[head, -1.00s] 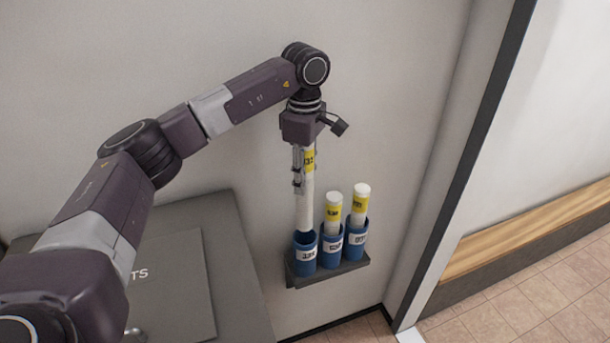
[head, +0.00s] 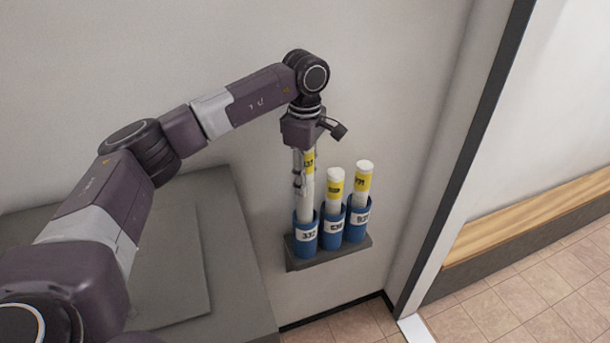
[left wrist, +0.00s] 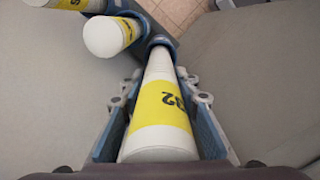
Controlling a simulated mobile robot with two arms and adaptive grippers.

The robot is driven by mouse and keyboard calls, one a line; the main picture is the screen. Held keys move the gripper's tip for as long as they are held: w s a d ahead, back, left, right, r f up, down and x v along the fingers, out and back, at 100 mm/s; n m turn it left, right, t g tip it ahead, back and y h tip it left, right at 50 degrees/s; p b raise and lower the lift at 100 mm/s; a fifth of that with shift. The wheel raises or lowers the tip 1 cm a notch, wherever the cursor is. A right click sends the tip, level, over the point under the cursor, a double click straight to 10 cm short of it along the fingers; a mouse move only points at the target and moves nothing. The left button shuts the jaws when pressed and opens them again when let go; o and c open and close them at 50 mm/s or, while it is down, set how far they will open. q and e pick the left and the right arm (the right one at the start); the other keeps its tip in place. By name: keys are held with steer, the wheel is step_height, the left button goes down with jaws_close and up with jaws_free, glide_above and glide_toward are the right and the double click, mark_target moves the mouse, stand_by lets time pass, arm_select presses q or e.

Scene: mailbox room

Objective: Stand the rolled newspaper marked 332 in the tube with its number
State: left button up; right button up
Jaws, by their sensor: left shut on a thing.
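The white rolled newspaper (head: 307,196) has a yellow label that reads 332 in part. My left gripper (head: 302,178) is shut on its upper part and holds it upright. The lower end of the roll is inside the mouth of the blue tube marked 332 (head: 305,238), the leftmost of three; how deep it reaches is hidden. In the left wrist view the roll (left wrist: 163,120) lies between both fingers, its yellow label in sight. My right gripper is not in view.
Two more blue tubes (head: 333,232) (head: 357,225) stand close on the right, each with a yellow-labelled roll in it. All three are on a dark wall shelf (head: 325,257). A grey cabinet (head: 235,270) is at the left, a wooden bench (head: 530,232) at the right.

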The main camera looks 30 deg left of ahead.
arm_select(q)
steer(key=shift+f+b, duration=1.3)
steer(key=shift+f, duration=1.15)
steer(key=o, duration=1.3)
step_height(320, 180, up, 12)
steer(key=shift+f, duration=0.1)
